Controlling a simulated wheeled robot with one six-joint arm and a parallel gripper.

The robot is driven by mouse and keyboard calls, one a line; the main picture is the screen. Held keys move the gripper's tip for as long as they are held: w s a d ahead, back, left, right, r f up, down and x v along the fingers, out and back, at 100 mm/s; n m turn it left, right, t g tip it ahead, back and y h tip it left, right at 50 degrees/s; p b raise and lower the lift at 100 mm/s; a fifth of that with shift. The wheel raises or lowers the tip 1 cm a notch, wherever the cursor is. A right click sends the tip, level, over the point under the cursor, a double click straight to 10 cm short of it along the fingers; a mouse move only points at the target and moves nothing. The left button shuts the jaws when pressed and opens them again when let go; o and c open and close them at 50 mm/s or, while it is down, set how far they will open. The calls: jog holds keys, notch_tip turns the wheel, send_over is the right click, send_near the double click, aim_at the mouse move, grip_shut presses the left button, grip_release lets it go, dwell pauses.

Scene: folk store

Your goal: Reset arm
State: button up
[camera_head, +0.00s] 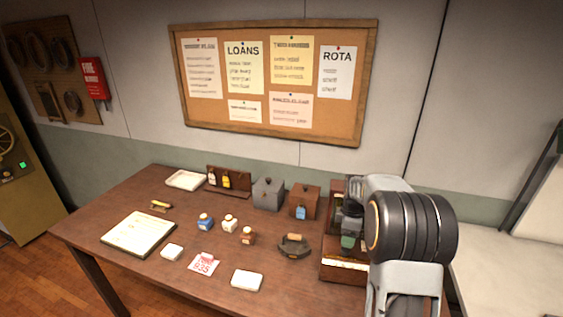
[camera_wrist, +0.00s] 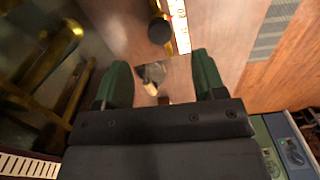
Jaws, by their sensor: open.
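My arm folds over the right end of the brown wooden table (camera_head: 150,215) in the head view. My gripper (camera_head: 348,241) points down there, partly hidden by my own arm, in front of a wooden box (camera_head: 345,272). In the wrist view, my gripper (camera_wrist: 162,80) shows two green fingers wide apart. Nothing is held between them. A small grey and tan object (camera_wrist: 152,75) shows beyond the gap, too blurred to name.
The table bears several small bottles, a dark iron-like object (camera_head: 295,247), a grey box (camera_head: 268,194), a brown box (camera_head: 303,201), a paper pad (camera_head: 139,233) and a red-printed card (camera_head: 204,263). A pale counter (camera_head: 505,270) stands right. A corkboard (camera_head: 275,108) hangs behind.

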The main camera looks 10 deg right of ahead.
jog(key=shift+f+m, duration=0.1)
jog(key=shift+m, duration=0.8)
jog(key=s+a+r+m+t+b, duration=0.1)
jog(key=s+a+r+m, duration=0.3)
jog(key=s+a, duration=0.4)
jog(key=s+a+r+m+t+b, duration=0.1)
jog(key=s+a+r+m+t, duration=0.2)
jog(key=s+a+r+m, duration=0.2)
jog(key=s+a+m, duration=0.1)
jog(key=s+a, duration=0.2)
jog(key=s, duration=0.4)
jog(key=shift+t, duration=0.4)
jog(key=shift+s+d, duration=0.1)
jog(key=shift+d, duration=0.05)
